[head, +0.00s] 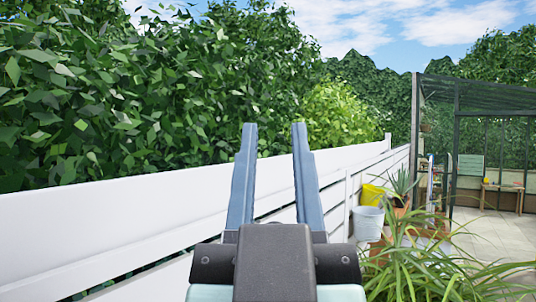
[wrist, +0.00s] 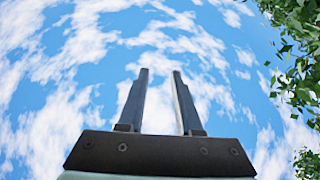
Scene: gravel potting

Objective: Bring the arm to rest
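My gripper (head: 272,128) stands raised in the middle of the head view, its two blue-grey fingers pointing up. The fingers are apart with nothing between them. In the wrist view my gripper (wrist: 160,74) points up at blue sky and cloud, again open and empty. It touches nothing that I can see.
A white slatted fence (head: 110,220) runs along the left, with a leafy hedge (head: 130,90) behind it. At right are a white bucket (head: 367,223), a yellow bucket (head: 373,194), a long-leaved plant (head: 425,255) and a dark-framed greenhouse (head: 416,130). Paving (head: 490,228) looks clear there.

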